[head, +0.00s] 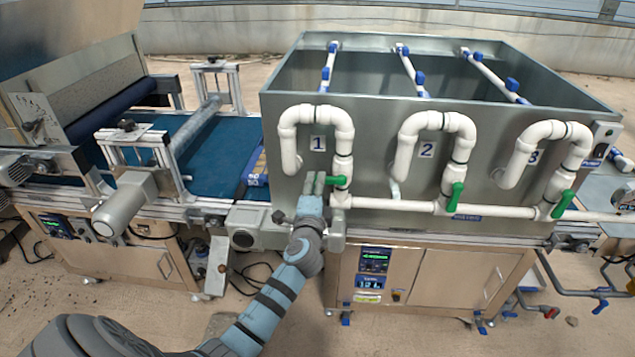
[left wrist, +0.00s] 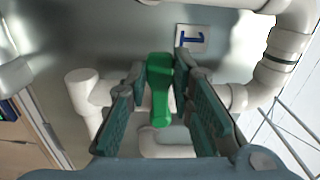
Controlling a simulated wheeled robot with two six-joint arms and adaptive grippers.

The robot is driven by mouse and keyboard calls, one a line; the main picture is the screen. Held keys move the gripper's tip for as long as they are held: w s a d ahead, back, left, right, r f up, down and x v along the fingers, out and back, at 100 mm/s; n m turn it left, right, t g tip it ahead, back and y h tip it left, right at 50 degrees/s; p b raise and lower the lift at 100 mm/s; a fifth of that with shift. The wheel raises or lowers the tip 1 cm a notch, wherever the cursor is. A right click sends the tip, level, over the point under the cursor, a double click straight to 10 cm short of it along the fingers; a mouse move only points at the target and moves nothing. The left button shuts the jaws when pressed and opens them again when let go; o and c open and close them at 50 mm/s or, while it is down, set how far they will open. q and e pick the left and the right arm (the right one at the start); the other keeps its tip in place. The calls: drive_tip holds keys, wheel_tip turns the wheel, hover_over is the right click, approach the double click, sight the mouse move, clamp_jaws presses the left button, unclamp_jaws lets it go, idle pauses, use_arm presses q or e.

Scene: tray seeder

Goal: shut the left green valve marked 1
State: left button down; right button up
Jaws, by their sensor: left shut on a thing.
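The left green valve (head: 337,181) sits on the white vertical pipe below the label 1 (head: 318,143). Its handle points left, roughly level, across the pipe. In the left wrist view the green handle (left wrist: 160,85) lies between the two fingers of my left gripper (left wrist: 162,108), below the label 1 (left wrist: 192,38). In the head view my left gripper (head: 316,184) reaches up from below and is shut on the handle, partly covering its left end. My right gripper is not in view.
Green valves 2 (head: 455,197) and 3 (head: 563,204) stand to the right, handles pointing steeply down. White bent pipes and a level white pipe (head: 395,205) run along the front of the metal tank (head: 375,140). A motor housing (head: 250,225) is left of my gripper.

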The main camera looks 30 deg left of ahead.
use_arm(q)
drive_tip(key=shift+r+m, duration=0.35)
drive_tip(key=shift+m, duration=0.05)
drive_tip(key=c, duration=1.4)
unclamp_jaws()
drive_tip(key=shift+f, duration=0.1)
drive_tip(key=v, duration=1.2)
drive_tip(key=shift+w+d, duration=0.1)
drive_tip(key=shift+f, duration=0.1)
